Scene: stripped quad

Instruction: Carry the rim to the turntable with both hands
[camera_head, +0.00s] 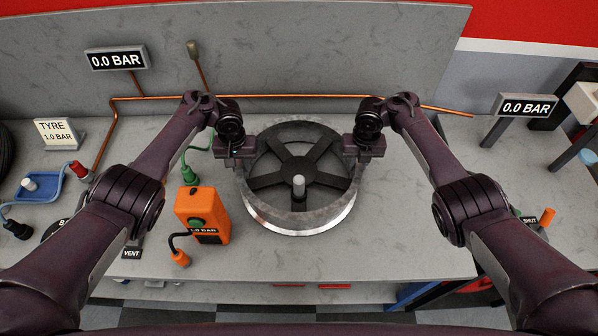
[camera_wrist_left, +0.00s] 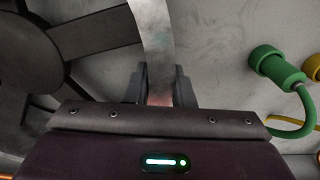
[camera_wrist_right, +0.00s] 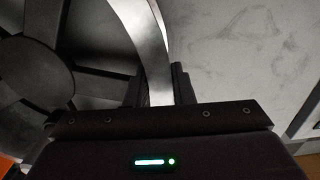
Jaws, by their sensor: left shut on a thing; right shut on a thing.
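The rim (camera_head: 300,222) is a wide metal ring with dark spokes, in the middle of the bench in the head view. My left gripper (camera_head: 240,160) is shut on its left wall, and my right gripper (camera_head: 360,155) is shut on its right wall. The rim's wall runs between the fingers in the left wrist view (camera_wrist_left: 155,40) and in the right wrist view (camera_wrist_right: 152,50). A short grey post (camera_head: 298,187) shows at the hub. No turntable can be made out clearly; I cannot tell whether the post belongs to it or how high the rim is.
An orange device (camera_head: 203,213) with a hose stands just left of the rim, near my left arm. A green connector (camera_head: 190,174) lies behind it. A copper pipe (camera_head: 290,96) runs along the back panel. The bench to the right of the rim is largely clear.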

